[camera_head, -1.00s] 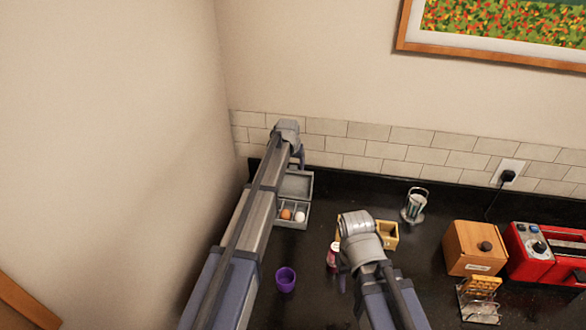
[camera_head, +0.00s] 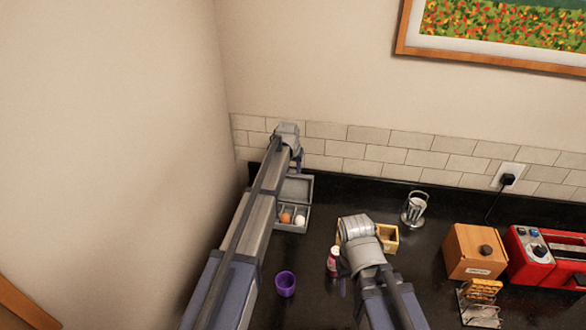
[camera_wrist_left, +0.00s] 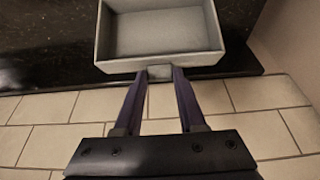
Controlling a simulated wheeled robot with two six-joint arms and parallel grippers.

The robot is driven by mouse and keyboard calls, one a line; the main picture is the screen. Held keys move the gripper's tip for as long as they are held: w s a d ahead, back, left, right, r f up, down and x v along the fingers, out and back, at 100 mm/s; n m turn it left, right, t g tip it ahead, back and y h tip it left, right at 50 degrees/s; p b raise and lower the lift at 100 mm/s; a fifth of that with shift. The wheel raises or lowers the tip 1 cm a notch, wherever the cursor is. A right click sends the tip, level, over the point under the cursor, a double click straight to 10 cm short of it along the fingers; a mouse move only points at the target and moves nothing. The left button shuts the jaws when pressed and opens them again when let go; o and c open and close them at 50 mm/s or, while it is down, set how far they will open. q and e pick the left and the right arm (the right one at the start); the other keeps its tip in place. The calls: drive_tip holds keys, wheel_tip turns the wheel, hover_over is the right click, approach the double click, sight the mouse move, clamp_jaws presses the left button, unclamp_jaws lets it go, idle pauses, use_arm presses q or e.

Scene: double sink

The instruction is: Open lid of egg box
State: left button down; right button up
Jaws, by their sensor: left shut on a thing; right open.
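The grey egg box (camera_head: 292,226) stands open on the dark counter near the back wall. Its lid (camera_head: 298,188) is raised at the back. A brown egg (camera_head: 285,218) and a pale egg (camera_head: 300,219) sit in its compartments; my left arm covers its left side. My left gripper (camera_head: 298,165) is behind the lid, partly hidden in the head view. In the left wrist view, my left gripper (camera_wrist_left: 160,76) is shut on the small tab of the lid (camera_wrist_left: 160,34). My right gripper (camera_head: 343,287) is open, low beside the red-and-white container, its fingers mostly hidden.
A purple cup (camera_head: 285,284) and a red-and-white container (camera_head: 333,262) stand in front. A wooden box (camera_head: 388,238), metal holder (camera_head: 414,209), bread box (camera_head: 476,251) and red toaster (camera_head: 527,262) are to the right. The tiled wall (camera_head: 365,143) is close behind my left gripper.

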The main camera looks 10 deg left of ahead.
idle(0.8)
use_arm(q)
drive_tip(key=shift+s+r+t+b, duration=0.2)
drive_tip(key=shift+s+t, duration=0.1)
drive_tip(key=shift+s, duration=0.35)
drive_tip(key=shift+s+r+t+b, duration=0.15)
drive_tip(key=shift+s+t, duration=0.15)
drive_tip(key=shift+s, duration=0.3)
drive_tip(key=shift+s+r, duration=0.1)
drive_tip(key=shift+s, duration=0.4)
drive_tip(key=shift+c, duration=2.4)
unclamp_jaws()
drive_tip(key=shift+r, duration=0.1)
